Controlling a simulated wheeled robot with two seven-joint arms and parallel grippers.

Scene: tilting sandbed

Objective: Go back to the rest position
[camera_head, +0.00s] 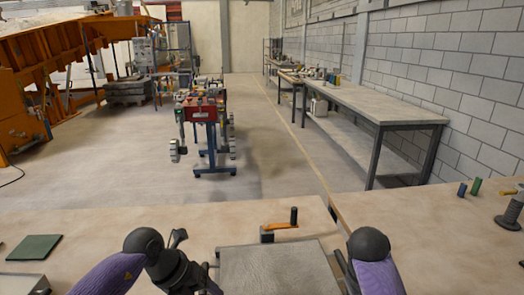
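My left arm comes in from the lower left, with a purple sleeve and black joints. My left gripper (190,276) is at the bottom, beside the left edge of a grey flat-topped box (275,268). My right arm is at the lower right, also purple and black. My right gripper (346,268) is partly hidden beside the box's right edge. The fingertips of both are too dark and hidden to tell open from shut. An orange crank (282,226) with a black upright handle stands just behind the box.
The near table (110,215) carries a green square plate (35,248) at the left. On the right are a blue cylinder (462,189), a green cylinder (476,186) and a dark spool-shaped part (510,213).

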